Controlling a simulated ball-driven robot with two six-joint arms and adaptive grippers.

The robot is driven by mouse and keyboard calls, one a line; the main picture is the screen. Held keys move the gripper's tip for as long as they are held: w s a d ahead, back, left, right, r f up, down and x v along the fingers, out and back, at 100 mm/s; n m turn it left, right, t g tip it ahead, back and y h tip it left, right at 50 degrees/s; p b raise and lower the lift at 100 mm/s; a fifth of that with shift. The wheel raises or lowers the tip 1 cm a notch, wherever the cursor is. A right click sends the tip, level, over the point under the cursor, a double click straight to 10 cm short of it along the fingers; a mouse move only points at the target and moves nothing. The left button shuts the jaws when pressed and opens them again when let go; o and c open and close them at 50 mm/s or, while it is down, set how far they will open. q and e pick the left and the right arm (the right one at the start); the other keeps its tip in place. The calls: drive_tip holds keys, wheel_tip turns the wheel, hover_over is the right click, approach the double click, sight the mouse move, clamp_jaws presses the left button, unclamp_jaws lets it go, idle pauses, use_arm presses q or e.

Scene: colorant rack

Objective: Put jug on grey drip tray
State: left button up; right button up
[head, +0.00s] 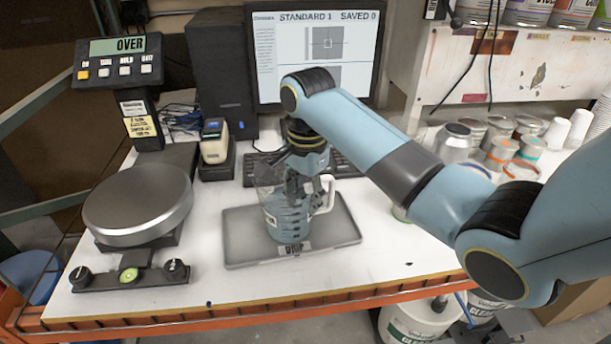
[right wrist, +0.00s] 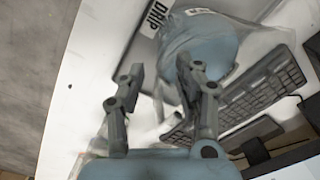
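The clear jug (head: 287,217), with blue contents and a pale handle (head: 326,196), is upright over the grey drip tray (head: 240,240). Its base appears to rest on the tray, just behind the DRIP label. My right gripper (head: 301,184) points down at the jug's handle side and hides part of its upper body. In the right wrist view the jug (right wrist: 205,45) is blurred beyond the fingers. The two fingers (right wrist: 163,85) stand well apart, with part of the clear jug or handle faintly between them. My left gripper is out of view.
A round scale (head: 138,205) stands left of the tray. A keyboard (head: 345,166) and monitor (head: 318,45) are behind it. Several cans (head: 453,143) and paper cups (head: 556,133) stand at the right. The table's front edge (head: 240,312) is close to the tray.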

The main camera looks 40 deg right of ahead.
wheel_tip(320, 180, up, 9)
drive_tip(key=shift+s+f, duration=0.15)
drive_tip(key=shift+f, duration=0.1)
idle(0.4)
drive_tip(key=s+a+f+n+t, duration=0.1)
drive_tip(key=s+a+n+t, duration=0.15)
drive_tip(key=s+n, duration=0.75)
drive_tip(key=s+a+f+n+t, duration=0.1)
drive_tip(key=s+a+n, duration=0.2)
drive_tip(key=s+n, duration=0.7)
drive_tip(key=s+d+f+m+g+h+b, duration=0.2)
drive_tip(key=f+b, duration=1.1)
drive_tip(key=f, duration=2.6)
drive_tip(key=s+d+f+b, duration=0.1)
drive_tip(key=s+f+b, duration=0.4)
drive_tip(key=s+f, duration=0.5)
drive_tip(key=s+d+f+m+y+b, duration=0.1)
drive_tip(key=s+f+b, duration=0.4)
drive_tip(key=s+f, duration=0.5)
wheel_tip(320, 180, down, 8)
drive_tip(key=shift+r+g+b, duration=0.1)
drive_tip(key=shift+g+b, duration=0.25)
drive_tip(key=shift+g, duration=0.1)
